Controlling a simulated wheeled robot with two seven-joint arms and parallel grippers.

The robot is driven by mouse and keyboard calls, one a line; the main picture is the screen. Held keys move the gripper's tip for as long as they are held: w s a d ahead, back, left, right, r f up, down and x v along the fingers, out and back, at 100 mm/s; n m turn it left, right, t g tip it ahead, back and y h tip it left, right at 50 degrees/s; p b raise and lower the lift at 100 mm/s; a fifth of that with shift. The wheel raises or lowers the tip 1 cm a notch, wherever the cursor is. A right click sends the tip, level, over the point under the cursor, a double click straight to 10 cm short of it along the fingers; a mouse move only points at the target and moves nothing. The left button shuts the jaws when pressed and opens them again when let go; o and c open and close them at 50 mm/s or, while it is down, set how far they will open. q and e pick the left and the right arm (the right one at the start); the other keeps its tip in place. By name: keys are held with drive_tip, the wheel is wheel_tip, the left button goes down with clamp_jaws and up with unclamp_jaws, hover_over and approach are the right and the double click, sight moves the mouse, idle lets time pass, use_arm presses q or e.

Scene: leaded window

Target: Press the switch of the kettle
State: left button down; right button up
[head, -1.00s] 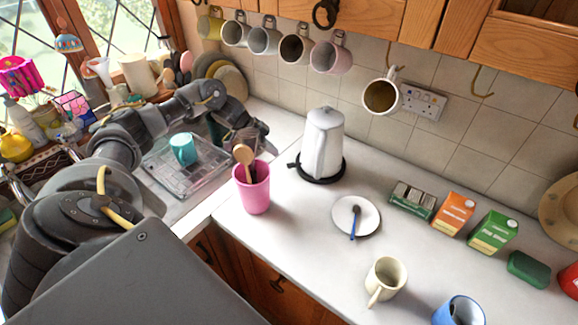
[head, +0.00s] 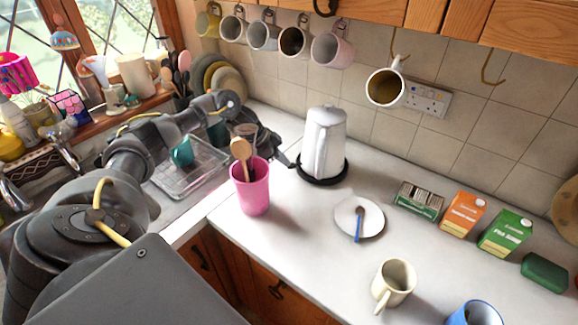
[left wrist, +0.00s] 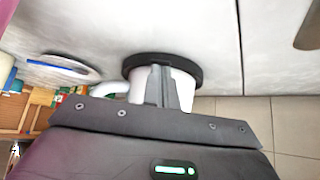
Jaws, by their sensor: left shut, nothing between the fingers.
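The kettle (head: 325,140), pale with a lid, stands upright on its round black base (head: 326,181) on the white counter. In the left wrist view the kettle body (left wrist: 186,90) and black base (left wrist: 193,65) show upside down, partly behind my fingers. The kettle's switch is not clear; the fingers seem to cover the base's left side, where a small dark tab stuck out earlier. My left gripper (head: 291,164) is shut and empty, its tips close to that side. I cannot tell whether they touch. It also shows in the left wrist view (left wrist: 162,92). My right gripper is out of view.
A pink cup (head: 253,192) with wooden utensils stands close by my left gripper. A white plate (head: 345,222) with a blue-handled spoon lies right of the kettle. A cream mug (head: 396,278) stands in front. Mugs hang above, including one (head: 386,86) near the wall sockets.

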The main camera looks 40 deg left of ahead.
use_arm(q)
drive_tip(key=shift+f+b, duration=0.3)
drive_tip(key=shift+f, duration=0.35)
drive_tip(key=shift+a, duration=0.1)
drive_tip(key=shift+s+a+r+p, duration=0.2)
drive_tip(key=shift+s+r+p, duration=0.05)
drive_tip(key=shift+p, duration=0.25)
drive_tip(key=shift+s+a+r+p, duration=0.35)
drive_tip(key=shift+s+a+p, duration=0.3)
drive_tip(key=shift+s, duration=0.05)
drive_tip(key=shift+s+a, duration=0.15)
